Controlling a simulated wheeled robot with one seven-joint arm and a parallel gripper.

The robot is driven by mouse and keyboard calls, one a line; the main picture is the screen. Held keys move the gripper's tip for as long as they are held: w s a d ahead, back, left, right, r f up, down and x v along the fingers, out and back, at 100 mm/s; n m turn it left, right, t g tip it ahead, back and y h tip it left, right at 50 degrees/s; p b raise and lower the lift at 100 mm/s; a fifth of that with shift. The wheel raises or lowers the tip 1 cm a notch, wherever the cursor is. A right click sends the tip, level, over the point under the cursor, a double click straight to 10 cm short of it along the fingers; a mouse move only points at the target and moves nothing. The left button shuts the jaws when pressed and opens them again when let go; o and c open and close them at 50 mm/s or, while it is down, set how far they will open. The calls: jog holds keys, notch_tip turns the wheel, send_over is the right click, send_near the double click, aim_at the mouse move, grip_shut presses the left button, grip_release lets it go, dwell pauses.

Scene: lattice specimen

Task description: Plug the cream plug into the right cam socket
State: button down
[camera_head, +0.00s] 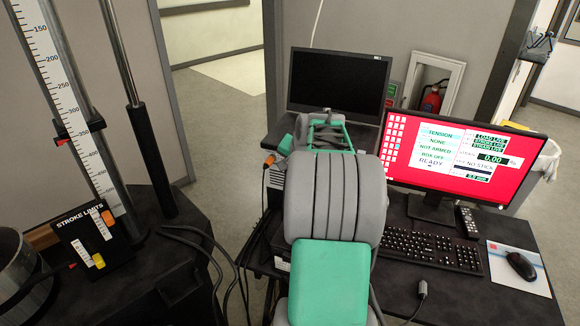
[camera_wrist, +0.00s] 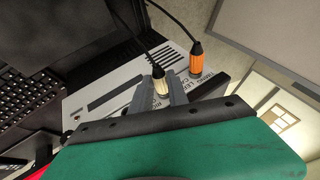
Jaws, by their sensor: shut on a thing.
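The cream plug (camera_wrist: 160,84) is between the grey fingers of my gripper (camera_wrist: 164,94) in the wrist view, with its black cable running up and away. My gripper is shut on it. The plug is close over the light grey socket panel (camera_wrist: 118,92), beside partly covered lettering. The right cam socket itself is hidden behind the plug and fingers, and I cannot tell whether the plug's tip is in it. An orange plug (camera_wrist: 195,58) stands at the panel's other label, to the right; it also shows in the head view (camera_head: 269,160). My arm hides the gripper in the head view.
A dark monitor (camera_head: 338,82) stands behind my arm. A red-screened monitor (camera_head: 460,155), keyboard (camera_head: 432,249) and mouse (camera_head: 521,265) are on the right desk. A loose cable end (camera_head: 422,290) lies near its front. The stroke limits box (camera_head: 90,240) stands at left.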

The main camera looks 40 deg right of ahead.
jog(key=shift+d+r, duration=0.1)
jog(key=c, duration=1.5)
grip_release()
jog(key=shift+d, duration=0.1)
jog(key=o, duration=0.8)
jog(key=p+v, duration=0.1)
jog(key=v, duration=0.3)
jog(key=shift+s+r+p, duration=0.2)
jog(key=shift+r+p, duration=0.1)
jog(key=shift+p, duration=0.1)
jog(key=b+v, duration=0.1)
jog(key=v, duration=0.7)
